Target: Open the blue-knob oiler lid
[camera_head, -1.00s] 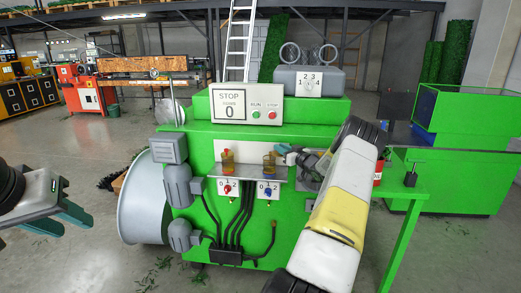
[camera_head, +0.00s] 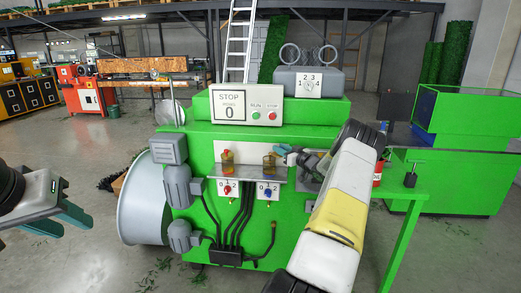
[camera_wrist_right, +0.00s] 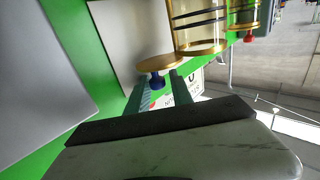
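The blue-knob oiler (camera_head: 269,163) stands on the right of a small shelf on the green machine, a clear cup with gold fittings. My right gripper (camera_head: 277,149) is at the oiler's top. In the right wrist view its two fingers (camera_wrist_right: 157,88) are apart with the blue knob between their tips; contact is not clear. My left gripper (camera_head: 62,222) is open and empty, far left of the machine.
A second oiler (camera_head: 228,157) stands left on the same shelf (camera_head: 248,173); its red knob (camera_wrist_right: 249,37) shows in the right wrist view. Below are a red switch (camera_head: 228,190) and a blue switch (camera_head: 268,191). The control panel (camera_head: 246,105) is above.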

